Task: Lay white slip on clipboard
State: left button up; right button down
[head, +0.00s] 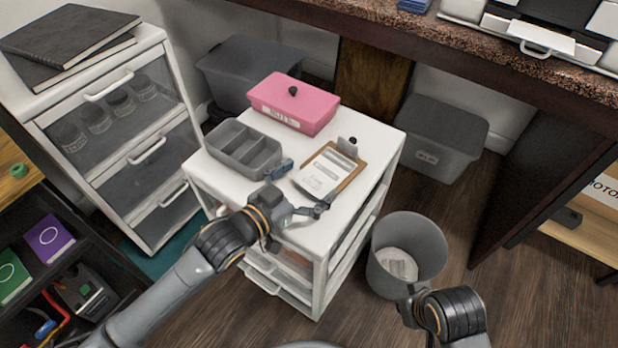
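I cannot tell whether this is one sheet or a separate slip over another. My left gripper (301,188) is at the cabinet's near edge, just in front of the paper. Its fingers are spread apart, with nothing visible between them. My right wrist shows at the lower right; its fingers cannot be made out clearly.
A grey divided tray (243,150) stands left of the clipboard, close to a left finger. A pink lidded box (294,102) is behind it. A grey bin (407,245) with white paper inside stands on the floor at right.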

pick_arm(q)
jog(key=v, duration=1.2)
dwell(0.7)
